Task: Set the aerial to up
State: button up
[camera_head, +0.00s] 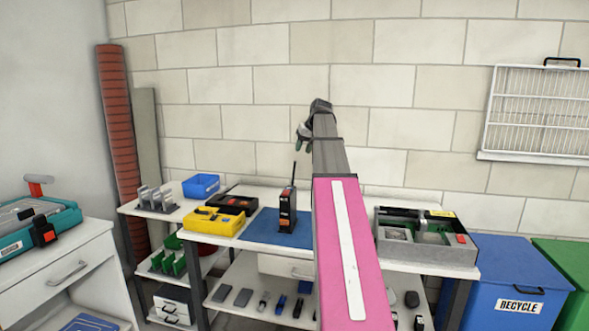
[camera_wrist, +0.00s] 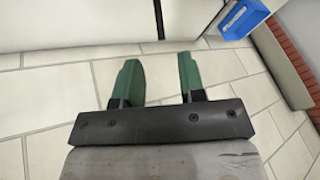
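A black and orange handheld radio (camera_head: 287,211) stands upright on a blue mat (camera_head: 262,229) on the workbench. Its thin dark aerial (camera_head: 294,170) rises from the top, close to vertical with a slight lean. My gripper (camera_head: 303,136) is above the radio and a little to the right, near the wall, apart from it. In the wrist view its two green fingers (camera_wrist: 160,75) are spread with nothing between them. The radio and aerial do not show in the wrist view.
A yellow case (camera_head: 213,222) and a blue bin (camera_head: 201,186) are left of the radio. A grey box (camera_head: 425,257) with green and red parts is to the right. My pink arm crosses the bench right of the radio. The wall is close behind.

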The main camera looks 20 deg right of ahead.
aim_at(295, 165)
jog(key=x, duration=1)
jog(key=shift+w+f, duration=0.1)
jog(key=shift+f, duration=0.2)
grip_shut()
